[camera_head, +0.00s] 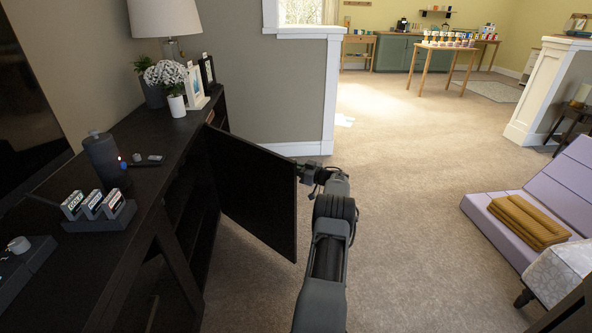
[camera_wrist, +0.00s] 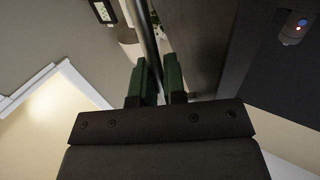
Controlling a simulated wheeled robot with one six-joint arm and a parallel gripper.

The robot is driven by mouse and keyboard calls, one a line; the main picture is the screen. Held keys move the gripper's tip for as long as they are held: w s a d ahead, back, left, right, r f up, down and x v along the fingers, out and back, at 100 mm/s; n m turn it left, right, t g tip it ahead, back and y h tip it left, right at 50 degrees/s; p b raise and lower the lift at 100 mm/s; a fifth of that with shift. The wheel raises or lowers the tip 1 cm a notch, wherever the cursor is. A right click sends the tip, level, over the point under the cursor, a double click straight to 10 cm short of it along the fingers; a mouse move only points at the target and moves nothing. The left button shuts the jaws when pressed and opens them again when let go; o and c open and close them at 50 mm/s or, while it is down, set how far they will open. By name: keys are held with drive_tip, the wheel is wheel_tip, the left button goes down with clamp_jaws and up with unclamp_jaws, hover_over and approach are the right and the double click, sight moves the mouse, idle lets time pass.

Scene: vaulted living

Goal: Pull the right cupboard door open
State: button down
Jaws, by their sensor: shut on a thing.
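The cupboard door (camera_head: 252,190) is a dark panel that stands swung well out from the dark cupboard (camera_head: 160,158), its free edge over the carpet. My gripper (camera_head: 306,172) is at that free edge, near its upper part. In the wrist view, the green fingers of my gripper (camera_wrist: 157,78) are shut on a thin dark bar (camera_wrist: 149,35), seemingly the door's handle. The brown surface beside it looks like the door (camera_wrist: 195,40). In the head view, the handle and the exact grip are hidden by the door edge and my wrist.
On the cupboard top are a lamp (camera_head: 165,20), a white flower pot (camera_head: 177,105), picture frames, a dark cylinder (camera_head: 105,160) and small labelled boxes (camera_head: 90,205). A lilac floor cushion (camera_head: 555,190) lies to the right. The carpet (camera_head: 410,240) between is clear. A white-trimmed wall end (camera_head: 330,90) stands behind.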

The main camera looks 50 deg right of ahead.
drive_tip(key=c, duration=1.5)
unclamp_jaws()
drive_tip(key=shift+w+a, duration=0.15)
drive_tip(key=p+v, duration=0.3)
drive_tip(key=v, duration=1.1)
drive_tip(key=shift+p, duration=0.35)
drive_tip(key=shift+c, duration=0.2)
